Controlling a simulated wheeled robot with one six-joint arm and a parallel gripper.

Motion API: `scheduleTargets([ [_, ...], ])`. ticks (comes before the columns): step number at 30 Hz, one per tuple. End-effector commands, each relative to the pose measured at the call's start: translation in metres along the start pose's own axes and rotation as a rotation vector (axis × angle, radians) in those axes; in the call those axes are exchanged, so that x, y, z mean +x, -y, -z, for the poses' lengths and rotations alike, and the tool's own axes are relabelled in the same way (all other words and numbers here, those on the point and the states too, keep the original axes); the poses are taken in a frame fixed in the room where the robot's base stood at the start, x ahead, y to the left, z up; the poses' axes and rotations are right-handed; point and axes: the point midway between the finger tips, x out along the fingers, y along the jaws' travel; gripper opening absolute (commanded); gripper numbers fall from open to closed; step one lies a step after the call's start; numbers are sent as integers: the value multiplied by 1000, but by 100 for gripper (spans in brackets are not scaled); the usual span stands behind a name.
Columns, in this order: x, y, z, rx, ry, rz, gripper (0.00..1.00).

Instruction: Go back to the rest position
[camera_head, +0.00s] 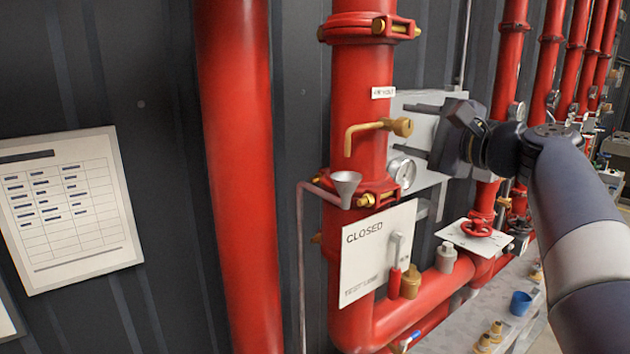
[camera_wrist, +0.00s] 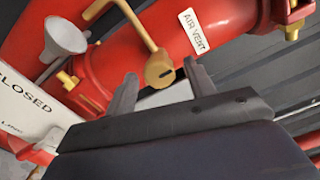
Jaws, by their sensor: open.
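My gripper (camera_head: 422,133) is at the right of the middle in the head view, in front of a light grey panel and right of the vertical red pipe (camera_head: 357,75). Its two fingers point left toward the pipe and are apart, with nothing between them. In the wrist view my gripper (camera_wrist: 160,88) shows both fingers spread. The brass air vent (camera_head: 400,127) with its bent spout is on the pipe, left of the fingers. It also shows in the wrist view (camera_wrist: 158,70), beyond the gap between the fingers. I see no contact between fingers and vent.
A funnel (camera_head: 346,186) sits below the spout. A pressure gauge (camera_head: 402,172) and a "CLOSED" sign (camera_head: 376,255) with a lever are lower down. A red handwheel (camera_head: 477,225) is below my arm. A blue cup (camera_head: 520,303) stands on the grey ledge. More red pipes line the right.

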Motion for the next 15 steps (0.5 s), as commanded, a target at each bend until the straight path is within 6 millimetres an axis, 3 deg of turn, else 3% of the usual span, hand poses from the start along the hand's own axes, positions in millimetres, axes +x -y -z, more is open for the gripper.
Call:
scheduleTargets([
  [6, 26, 1, -1, 0, 1, -1, 52],
  [15, 34, 0, 0, -4, 0, 0, 52],
])
